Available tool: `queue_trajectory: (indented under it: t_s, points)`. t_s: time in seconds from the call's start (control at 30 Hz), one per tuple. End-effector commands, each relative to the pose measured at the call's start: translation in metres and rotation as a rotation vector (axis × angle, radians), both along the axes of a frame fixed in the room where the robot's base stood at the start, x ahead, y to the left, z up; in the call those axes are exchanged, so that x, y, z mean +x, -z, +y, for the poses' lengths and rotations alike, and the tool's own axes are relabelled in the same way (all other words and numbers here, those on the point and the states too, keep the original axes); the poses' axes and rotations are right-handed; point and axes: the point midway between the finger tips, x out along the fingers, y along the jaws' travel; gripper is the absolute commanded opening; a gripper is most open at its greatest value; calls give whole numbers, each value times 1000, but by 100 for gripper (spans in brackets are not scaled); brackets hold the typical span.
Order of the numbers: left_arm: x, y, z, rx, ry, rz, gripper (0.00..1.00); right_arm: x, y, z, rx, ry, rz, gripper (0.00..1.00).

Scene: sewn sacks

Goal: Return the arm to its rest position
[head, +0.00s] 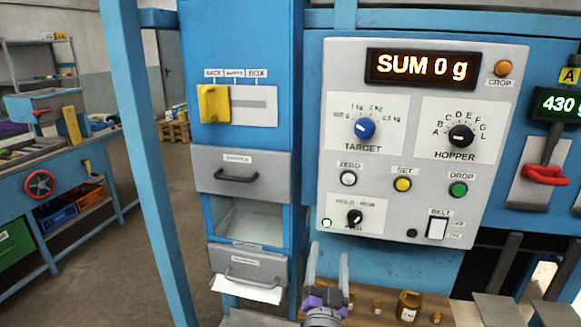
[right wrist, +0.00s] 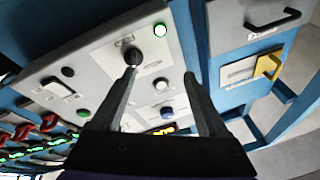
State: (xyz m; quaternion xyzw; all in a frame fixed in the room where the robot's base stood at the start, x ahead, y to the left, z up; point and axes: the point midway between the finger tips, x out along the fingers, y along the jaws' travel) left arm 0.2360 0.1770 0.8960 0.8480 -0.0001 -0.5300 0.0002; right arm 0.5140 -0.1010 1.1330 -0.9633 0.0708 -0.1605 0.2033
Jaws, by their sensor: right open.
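My right gripper (head: 327,268) is at the bottom middle of the head view, below the grey control panel (head: 400,200). Its two grey fingers stand apart with nothing between them. In the right wrist view the open right gripper (right wrist: 160,78) points at the same panel (right wrist: 95,70), with one fingertip overlapping a black knob (right wrist: 133,56) in the picture. Whether it touches the knob cannot be told. The panel display (head: 422,68) reads SUM 0 g. My left gripper is not in view.
Left of the panel stands a blue cabinet with a yellow slider (head: 214,104) and grey drawers (head: 242,172). A red-handled lever (head: 544,174) is at the right. Brass weights (head: 408,306) stand on a wooden shelf below. A blue post (head: 145,160) rises at left, with open floor beyond.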

Motion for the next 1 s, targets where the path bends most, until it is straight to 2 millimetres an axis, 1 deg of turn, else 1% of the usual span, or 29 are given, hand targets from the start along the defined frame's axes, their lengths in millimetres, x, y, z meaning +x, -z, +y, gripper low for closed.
queue_trajectory:
  t_s: [0.03,0.07,0.17,0.27,0.3,0.37,0.4,0.47,0.5,0.6,0.7,0.8,0.9,1.0]
  points:
    - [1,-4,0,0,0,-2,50,-6,-3,2,-37,-70,48,77]
    - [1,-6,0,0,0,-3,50,-10,0,6,-61,-120,86,77]
    - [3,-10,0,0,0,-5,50,-29,18,15,-140,-265,241,77]
    - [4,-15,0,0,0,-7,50,-59,51,16,-208,-372,434,77]
    - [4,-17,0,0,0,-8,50,-74,67,13,-232,-402,522,77]
    - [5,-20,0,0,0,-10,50,-100,92,5,-261,-435,661,77]
    - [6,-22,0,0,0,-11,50,-119,110,-2,-277,-449,758,77]
    - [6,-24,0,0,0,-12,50,-150,135,-16,-295,-454,901,77]
    - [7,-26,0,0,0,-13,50,-170,150,-25,-301,-449,993,77]
    - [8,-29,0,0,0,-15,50,-215,178,-48,-308,-423,1184,77]
    - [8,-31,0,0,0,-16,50,-247,195,-64,-303,-391,1314,77]
    - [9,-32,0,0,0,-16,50,-265,203,-73,-300,-371,1386,77]
    - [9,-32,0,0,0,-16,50,-271,206,-77,-298,-362,1411,77]
    - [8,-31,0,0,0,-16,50,-271,206,-76,-298,-363,1412,77]
